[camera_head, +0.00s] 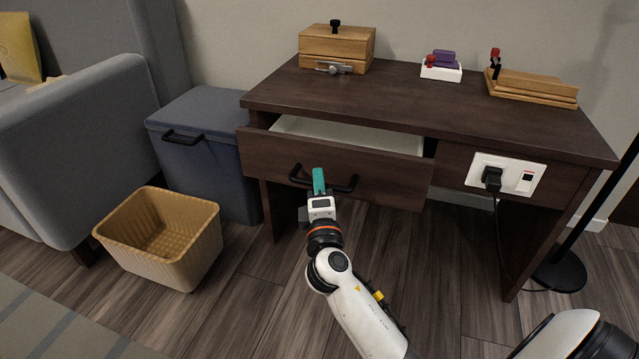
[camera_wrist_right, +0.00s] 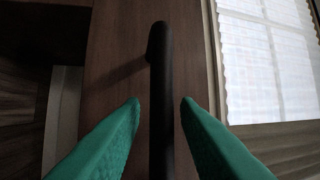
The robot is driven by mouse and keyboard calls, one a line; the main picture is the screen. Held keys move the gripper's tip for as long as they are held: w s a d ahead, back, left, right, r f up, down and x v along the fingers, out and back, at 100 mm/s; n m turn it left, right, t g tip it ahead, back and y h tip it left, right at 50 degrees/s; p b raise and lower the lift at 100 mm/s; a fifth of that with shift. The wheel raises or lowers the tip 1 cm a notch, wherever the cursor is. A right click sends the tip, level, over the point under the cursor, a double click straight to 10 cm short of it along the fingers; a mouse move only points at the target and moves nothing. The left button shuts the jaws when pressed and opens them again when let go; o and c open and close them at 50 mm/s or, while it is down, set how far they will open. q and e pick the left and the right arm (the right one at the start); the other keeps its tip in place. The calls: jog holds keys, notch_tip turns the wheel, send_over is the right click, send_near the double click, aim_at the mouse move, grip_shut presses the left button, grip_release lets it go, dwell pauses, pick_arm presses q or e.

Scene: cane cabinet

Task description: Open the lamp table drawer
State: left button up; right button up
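The lamp table (camera_head: 400,92) is dark brown wood. Its wide left drawer (camera_head: 385,178) stands partly open, with the pale inside (camera_head: 350,133) showing behind the front. A black bar handle (camera_head: 345,187) crosses the drawer front; it also shows in the right wrist view (camera_wrist_right: 161,90). My right gripper (camera_head: 318,180) is at this handle, its green fingers in front of the drawer. In the wrist view the green fingers (camera_wrist_right: 160,105) are apart, one on each side of the bar, with gaps visible. My left gripper is out of view.
A tan basket (camera_head: 190,240) and a blue-grey bin (camera_head: 205,120) stand left of the table, beside a grey sofa (camera_head: 75,140). A plug and socket (camera_head: 520,176) are on the table's right front. A wooden box (camera_head: 345,45) stands on top. A lamp base (camera_head: 560,273) is at right.

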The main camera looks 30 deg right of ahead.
jog(key=shift+o, duration=0.2)
jog(key=p+v, duration=0.1)
jog(key=v, duration=1.1)
